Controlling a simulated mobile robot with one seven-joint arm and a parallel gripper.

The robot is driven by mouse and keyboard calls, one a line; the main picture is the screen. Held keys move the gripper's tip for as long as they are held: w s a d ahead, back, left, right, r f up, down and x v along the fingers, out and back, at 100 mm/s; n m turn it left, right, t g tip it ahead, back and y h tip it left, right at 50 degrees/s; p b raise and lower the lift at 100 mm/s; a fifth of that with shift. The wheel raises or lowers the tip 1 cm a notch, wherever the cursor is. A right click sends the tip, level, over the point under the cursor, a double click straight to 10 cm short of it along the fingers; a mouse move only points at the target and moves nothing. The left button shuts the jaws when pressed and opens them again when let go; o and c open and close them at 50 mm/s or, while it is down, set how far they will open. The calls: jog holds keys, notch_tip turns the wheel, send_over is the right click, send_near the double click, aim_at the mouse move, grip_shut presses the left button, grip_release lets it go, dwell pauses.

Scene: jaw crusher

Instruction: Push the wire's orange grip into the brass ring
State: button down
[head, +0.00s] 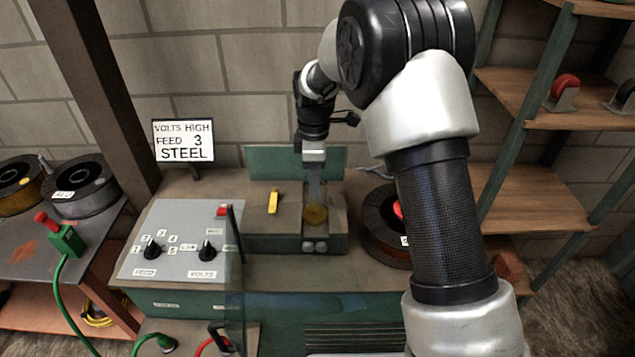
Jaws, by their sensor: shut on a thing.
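My gripper (314,187) points straight down over the feed slot in the top of the machine (255,237). It is shut on the wire's grip, but its own fingers hide the grip and no orange shows. A round brass-coloured piece (316,214), which looks like the brass ring, sits in the slot just below and in front of the fingertips. The gap between fingers and brass piece is too small to judge. A thin pale stretch of wire (372,171) shows to the right, near the dark spool (377,228), which my arm partly covers.
A yellow lever (273,200) stands on the block left of the slot. The control panel (180,240) with two black knobs is further left, below a sign (184,141) reading volts high, feed 3, steel. A green plate (265,160) stands behind. Shelves (535,195) rise at right.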

jog(key=shift+f, duration=0.15)
jog(key=shift+f+b, duration=1.9)
jog(key=shift+f, duration=0.85)
jog(key=shift+f, duration=0.6)
jog(key=c, duration=1.6)
grip_release()
jog(key=shift+r, duration=0.1)
notch_tip(320, 180, up, 16)
jog(key=shift+p, duration=0.65)
jog(key=shift+r, duration=0.65)
